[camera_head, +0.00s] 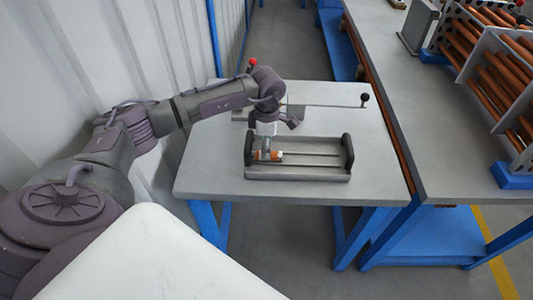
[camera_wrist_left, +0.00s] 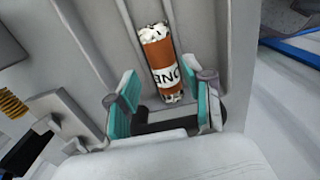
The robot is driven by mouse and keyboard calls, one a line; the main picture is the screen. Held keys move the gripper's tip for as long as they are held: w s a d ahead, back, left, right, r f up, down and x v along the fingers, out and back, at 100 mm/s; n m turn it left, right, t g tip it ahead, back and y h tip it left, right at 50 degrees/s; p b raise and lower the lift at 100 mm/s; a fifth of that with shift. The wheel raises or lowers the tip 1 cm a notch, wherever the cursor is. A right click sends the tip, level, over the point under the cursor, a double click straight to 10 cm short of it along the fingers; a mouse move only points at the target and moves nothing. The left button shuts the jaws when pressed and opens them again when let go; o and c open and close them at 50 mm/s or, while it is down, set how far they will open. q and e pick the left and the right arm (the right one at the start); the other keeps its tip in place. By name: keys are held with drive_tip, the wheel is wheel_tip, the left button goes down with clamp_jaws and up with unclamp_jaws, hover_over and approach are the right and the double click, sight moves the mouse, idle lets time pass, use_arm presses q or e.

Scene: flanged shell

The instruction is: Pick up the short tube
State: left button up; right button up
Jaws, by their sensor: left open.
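The short tube (camera_head: 268,155) is orange-brown with a white band and lies at the left end of a grey tray (camera_head: 310,171) on the small table. In the left wrist view the tube (camera_wrist_left: 163,65) lies lengthwise along the tray's grooves, with dark lettering on its white band. My left gripper (camera_head: 266,146) is above the tray's left end. In the left wrist view its teal-padded fingers (camera_wrist_left: 163,105) are spread apart, with the tube's near end in line with the gap between them. I cannot tell whether they touch it. My right gripper is not in view.
The tray has raised dark ends (camera_head: 348,150). A thin rod with a dark knob (camera_head: 364,98) lies behind it on the grey table (camera_head: 205,165). A longer bench (camera_head: 440,150) at right carries a rack of copper tubes (camera_head: 490,70). A corrugated wall stands at left.

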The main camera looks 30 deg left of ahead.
use_arm(q)
drive_tip(key=shift+f, duration=0.95)
drive_tip(key=shift+c, duration=0.2)
clamp_jaws()
drive_tip(key=shift+r, duration=0.15)
